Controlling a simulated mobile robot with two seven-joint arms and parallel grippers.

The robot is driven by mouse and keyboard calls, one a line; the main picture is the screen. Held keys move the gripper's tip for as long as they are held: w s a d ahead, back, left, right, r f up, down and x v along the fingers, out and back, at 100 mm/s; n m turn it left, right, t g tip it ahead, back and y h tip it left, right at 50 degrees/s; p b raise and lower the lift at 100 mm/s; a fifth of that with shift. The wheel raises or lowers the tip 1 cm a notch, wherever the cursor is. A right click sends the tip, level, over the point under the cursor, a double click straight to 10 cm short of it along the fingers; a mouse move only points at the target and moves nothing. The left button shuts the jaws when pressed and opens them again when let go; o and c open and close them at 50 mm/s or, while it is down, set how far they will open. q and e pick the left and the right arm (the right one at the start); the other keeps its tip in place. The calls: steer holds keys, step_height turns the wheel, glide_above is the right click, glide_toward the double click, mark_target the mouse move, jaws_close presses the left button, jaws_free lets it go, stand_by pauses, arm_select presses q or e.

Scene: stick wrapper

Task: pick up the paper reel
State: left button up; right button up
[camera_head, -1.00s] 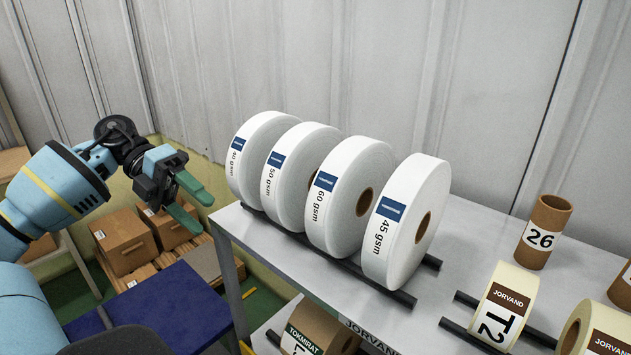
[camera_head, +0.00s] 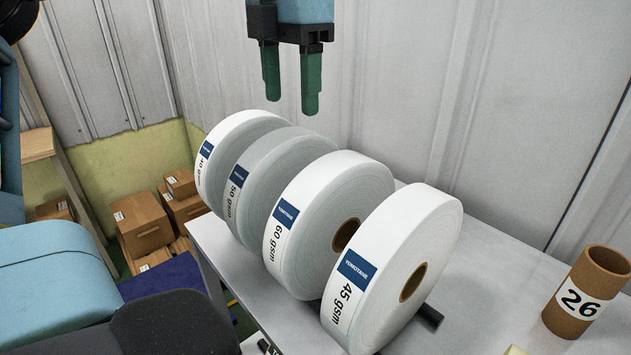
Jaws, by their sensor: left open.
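Several white paper reels stand upright in a row on the grey table (camera_head: 505,290). From left to right they are the 40 gsm reel (camera_head: 217,150), the 50 gsm reel (camera_head: 262,170), the 60 gsm reel (camera_head: 315,215) and the 45 gsm reel (camera_head: 390,270). Each has a blue label patch, and brown cores show on the two right ones. My left gripper (camera_head: 291,100) hangs from the top with its green fingers pointing down. It is open and empty, above and apart from the 50 gsm and 60 gsm reels. My right gripper is not in view.
A brown cardboard tube (camera_head: 588,290) marked 26 stands on the table at the right. A dark rail end (camera_head: 430,316) shows beside the 45 gsm reel. Cardboard boxes (camera_head: 143,222) sit low at the left. The corrugated wall (camera_head: 420,90) rises close behind the reels.

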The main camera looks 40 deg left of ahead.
mark_target(285, 133)
arm_select(q)
steer(key=shift+w, duration=0.2)
steer(key=shift+s+r, duration=0.15)
steer(key=shift+s, duration=0.65)
steer(key=shift+s+f, duration=0.15)
steer(key=shift+f, duration=0.25)
steer(key=shift+w+f, duration=0.35)
steer(key=shift+f, duration=0.55)
steer(key=f, duration=0.4)
steer(key=shift+s+f+p, duration=0.2)
steer(key=shift+s+p, duration=0.05)
steer(key=shift+p, duration=0.15)
steer(key=shift+f, duration=0.35)
steer(key=shift+d, duration=0.1)
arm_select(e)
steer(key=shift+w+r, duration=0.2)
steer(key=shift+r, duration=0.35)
